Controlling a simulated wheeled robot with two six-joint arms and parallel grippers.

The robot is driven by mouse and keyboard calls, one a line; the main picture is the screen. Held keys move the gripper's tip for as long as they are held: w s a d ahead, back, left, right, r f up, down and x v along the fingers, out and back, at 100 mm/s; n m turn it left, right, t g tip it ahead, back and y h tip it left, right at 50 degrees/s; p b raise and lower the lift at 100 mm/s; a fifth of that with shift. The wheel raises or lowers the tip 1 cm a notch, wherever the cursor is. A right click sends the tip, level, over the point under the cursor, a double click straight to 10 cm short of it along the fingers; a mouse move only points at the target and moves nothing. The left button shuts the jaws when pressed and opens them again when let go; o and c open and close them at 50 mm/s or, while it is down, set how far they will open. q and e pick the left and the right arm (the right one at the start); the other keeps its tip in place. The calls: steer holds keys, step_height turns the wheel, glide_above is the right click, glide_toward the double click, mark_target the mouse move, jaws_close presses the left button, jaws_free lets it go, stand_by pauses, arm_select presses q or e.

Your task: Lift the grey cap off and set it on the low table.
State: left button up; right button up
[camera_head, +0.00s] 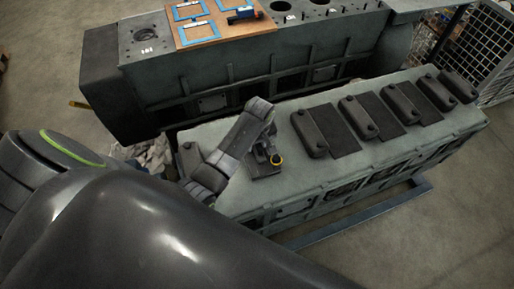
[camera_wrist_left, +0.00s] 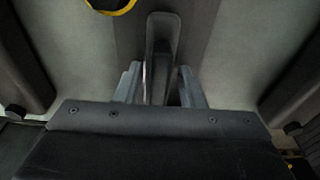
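Several dark grey caps stand in a row on the long grey-green block; one of them is a cap (camera_head: 309,133) right of my left gripper. My left gripper (camera_head: 264,152) is low over a dark plate on the block. In the left wrist view, the left gripper's two fingers (camera_wrist_left: 160,88) stand on either side of a dark grey upright part (camera_wrist_left: 162,45). It looks like part of a cap, but most of it is hidden. I cannot tell whether the fingers press on it. My right gripper is not in view. I cannot make out which surface is the low table.
The long grey-green block (camera_head: 240,196) sits on a floor frame (camera_head: 350,215). A larger engine block (camera_head: 215,72) stands behind it, with a wooden board (camera_head: 213,33) on top. A yellow ring (camera_head: 276,159) is by the gripper. A wire cage (camera_head: 480,50) is at right. The floor at lower right is clear.

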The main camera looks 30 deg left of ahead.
arm_select(q)
steer(key=shift+w+a, duration=0.1)
steer(key=c, duration=0.5)
steer(key=shift+f, duration=0.1)
jaws_close()
steer(key=shift+w+r, duration=0.25)
steer(key=shift+r, duration=0.15)
step_height(320, 180, up, 9)
steer(key=shift+f+b, duration=0.1)
steer(key=shift+b, duration=0.95)
steer(key=shift+r, duration=0.55)
steer(key=shift+r+p, duration=0.75)
steer(key=shift+p, duration=0.35)
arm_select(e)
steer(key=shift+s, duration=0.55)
